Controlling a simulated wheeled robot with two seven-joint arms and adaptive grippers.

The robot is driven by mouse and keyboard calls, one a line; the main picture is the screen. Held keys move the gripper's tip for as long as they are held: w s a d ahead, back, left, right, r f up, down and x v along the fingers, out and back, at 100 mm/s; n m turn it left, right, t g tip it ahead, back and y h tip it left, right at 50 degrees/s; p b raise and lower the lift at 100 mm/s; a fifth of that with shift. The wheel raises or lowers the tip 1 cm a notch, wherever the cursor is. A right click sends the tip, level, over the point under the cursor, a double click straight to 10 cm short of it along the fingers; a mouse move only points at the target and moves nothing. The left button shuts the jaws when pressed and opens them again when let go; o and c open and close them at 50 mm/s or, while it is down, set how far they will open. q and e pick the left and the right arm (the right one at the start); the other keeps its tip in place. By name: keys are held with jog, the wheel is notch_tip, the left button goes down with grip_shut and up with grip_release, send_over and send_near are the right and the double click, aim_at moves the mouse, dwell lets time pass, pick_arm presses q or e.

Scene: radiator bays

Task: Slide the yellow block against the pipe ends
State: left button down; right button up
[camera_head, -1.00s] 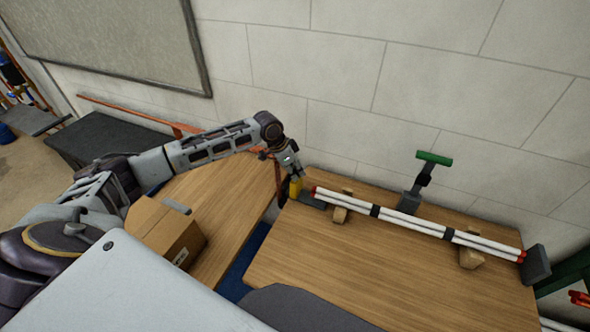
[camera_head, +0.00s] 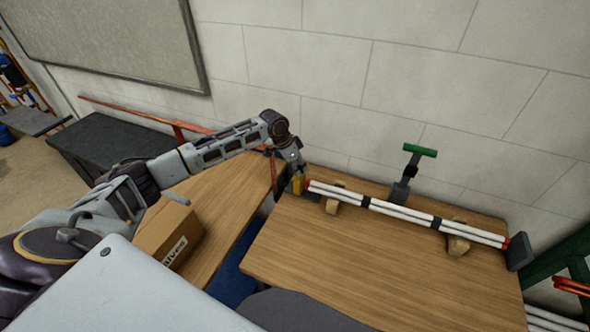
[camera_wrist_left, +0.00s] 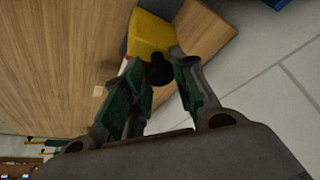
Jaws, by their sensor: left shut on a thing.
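The yellow block (camera_head: 299,184) stands at the left end of the white pipes (camera_head: 400,211), at the far left corner of the wooden table. It is right beside the red pipe ends (camera_head: 309,185); I cannot tell whether it touches them. My left gripper (camera_head: 297,172) is shut on it from above. In the left wrist view the green fingers (camera_wrist_left: 160,82) close around a black knob (camera_wrist_left: 159,72) on the yellow block (camera_wrist_left: 150,36). The fingers hide part of the block. My right gripper is not in view.
The pipes rest on two wooden supports (camera_head: 457,246), with a dark end block (camera_head: 518,251) at their right end. A green-handled clamp (camera_head: 407,172) stands behind them. A cardboard box (camera_head: 166,236) sits on the left table. The near tabletop (camera_head: 370,264) is clear.

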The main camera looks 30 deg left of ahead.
pick_arm(q)
jog(key=d+p, duration=0.1)
jog(key=d, duration=0.3)
jog(key=shift+w+r, duration=0.1)
jog(key=shift+r, duration=0.05)
jog(key=shift+d+p, duration=0.25)
jog(key=shift+p, duration=0.15)
jog(key=shift+d, duration=0.35)
jog(key=c, duration=1.5)
grip_release()
jog(key=o, duration=0.3)
jog(key=shift+o, duration=0.3)
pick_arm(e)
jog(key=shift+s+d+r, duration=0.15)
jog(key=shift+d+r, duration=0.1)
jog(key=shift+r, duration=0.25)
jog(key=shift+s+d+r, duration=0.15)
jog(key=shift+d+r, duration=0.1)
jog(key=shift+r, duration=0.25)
